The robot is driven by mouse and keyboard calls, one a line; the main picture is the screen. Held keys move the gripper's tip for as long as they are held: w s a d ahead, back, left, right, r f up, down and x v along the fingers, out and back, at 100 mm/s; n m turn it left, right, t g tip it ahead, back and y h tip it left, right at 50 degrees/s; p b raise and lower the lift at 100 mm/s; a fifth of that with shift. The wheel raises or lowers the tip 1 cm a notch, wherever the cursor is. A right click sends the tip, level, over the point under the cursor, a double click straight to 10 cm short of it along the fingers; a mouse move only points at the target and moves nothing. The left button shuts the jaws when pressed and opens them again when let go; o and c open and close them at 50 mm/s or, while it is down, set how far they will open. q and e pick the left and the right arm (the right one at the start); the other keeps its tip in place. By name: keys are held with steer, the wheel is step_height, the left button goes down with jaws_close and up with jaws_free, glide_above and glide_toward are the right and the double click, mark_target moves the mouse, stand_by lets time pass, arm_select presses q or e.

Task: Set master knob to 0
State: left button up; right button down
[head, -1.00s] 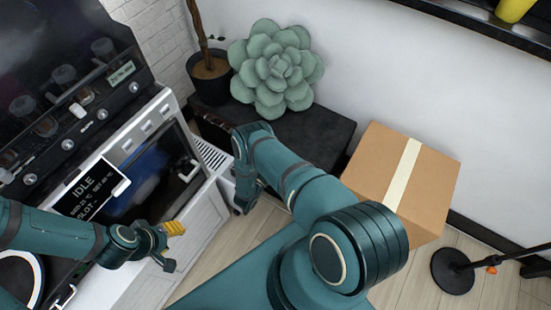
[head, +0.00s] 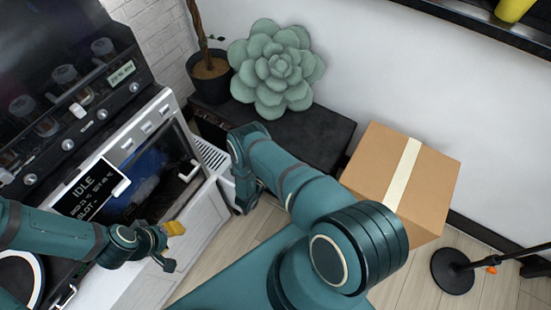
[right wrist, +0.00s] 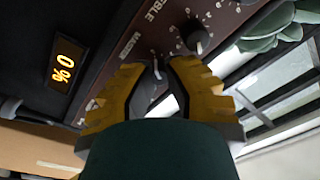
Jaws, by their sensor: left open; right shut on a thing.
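In the right wrist view, my right gripper (right wrist: 158,75) has its yellow fingers closed around a small knob (right wrist: 149,92) on a brown panel, with a printed label beside it that looks like MASTER. The fingers hide much of the knob. In the head view, the right hand and the panel are hidden behind my right arm. My left gripper (head: 172,246) is open and empty in front of the white machine.
Another knob (right wrist: 198,41) sits close by, near the label TREBLE. In the head view, a black cabinet (head: 305,135) carries a green succulent cushion (head: 275,68) and a potted plant (head: 211,78). A cardboard box (head: 390,175) stands right. The white machine (head: 150,125) is left.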

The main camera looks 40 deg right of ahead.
steer(key=c, duration=0.9)
jaws_free()
steer(key=v, duration=1.2)
steer(key=shift+a, duration=0.15)
